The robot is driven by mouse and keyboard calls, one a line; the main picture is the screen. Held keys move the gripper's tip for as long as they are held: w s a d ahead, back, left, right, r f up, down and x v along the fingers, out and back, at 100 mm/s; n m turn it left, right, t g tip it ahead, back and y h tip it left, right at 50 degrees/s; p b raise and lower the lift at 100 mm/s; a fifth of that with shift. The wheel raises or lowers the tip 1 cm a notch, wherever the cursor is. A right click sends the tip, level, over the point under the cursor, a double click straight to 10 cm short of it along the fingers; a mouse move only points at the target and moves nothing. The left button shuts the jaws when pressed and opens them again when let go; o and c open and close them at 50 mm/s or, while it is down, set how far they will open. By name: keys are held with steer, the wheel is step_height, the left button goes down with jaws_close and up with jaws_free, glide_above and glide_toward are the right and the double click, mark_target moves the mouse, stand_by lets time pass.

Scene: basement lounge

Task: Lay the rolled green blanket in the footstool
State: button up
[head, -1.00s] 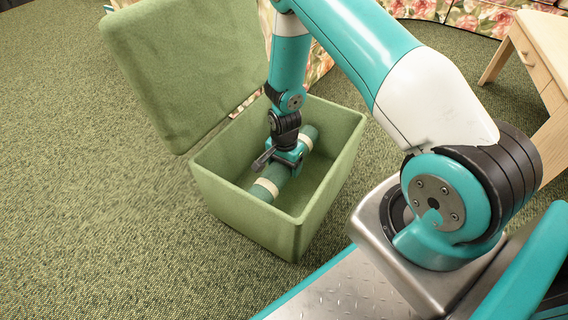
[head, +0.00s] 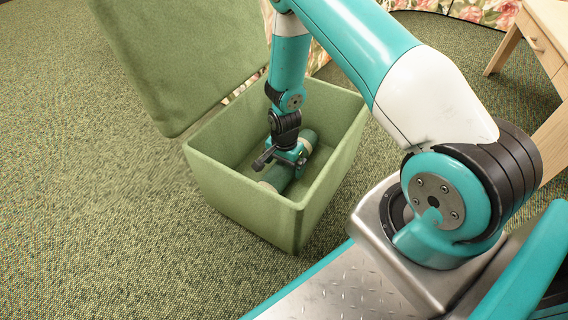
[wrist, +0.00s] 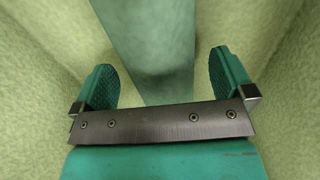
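The footstool (head: 240,198) is a green fabric box, its lid (head: 185,60) standing open at the far left side. The rolled green blanket (head: 281,177), dark green with pale bands, lies low inside it, lengthwise; its near end is partly hidden by the box wall. I cannot tell whether it touches the bottom all along. My gripper (head: 287,160) is down inside the footstool, over the middle of the roll. In the wrist view my gripper (wrist: 164,88) has its fingers apart, with the blanket (wrist: 152,45) between them and gaps on both sides.
A pale wooden table (head: 540,40) stands at the upper right. A floral sofa (head: 485,10) is along the back. The footstool's walls surround my gripper closely. Green carpet (head: 90,220) is clear to the left.

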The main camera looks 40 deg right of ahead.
step_height(320, 180, up, 17)
steer(key=p, duration=1)
steer(key=shift+r, duration=0.2)
steer(key=s+a+r+n+y+p, duration=0.1)
steer(key=a+r+n+p, duration=0.2)
steer(key=r, duration=0.5)
steer(key=s+a+r+n+y, duration=0.1)
steer(key=a+r+n, duration=0.25)
steer(key=r, duration=0.45)
steer(key=s+a+r+n+p, duration=0.2)
steer(key=a+r, duration=0.2)
steer(key=r, duration=0.4)
steer(key=s+a+r+n+y+p, duration=0.1)
steer(key=s+a+r+n+p, duration=0.2)
steer(key=s+r+n, duration=0.45)
steer(key=s+a+r+n+y+p, duration=0.15)
steer(key=s+a+r+n, duration=0.3)
steer(key=s+r, duration=0.6)
step_height(320, 180, up, 38)
steer(key=w+p, duration=0.1)
steer(key=p, duration=3.7)
steer(key=shift+w+d, duration=0.15)
steer(key=shift+d, duration=0.3)
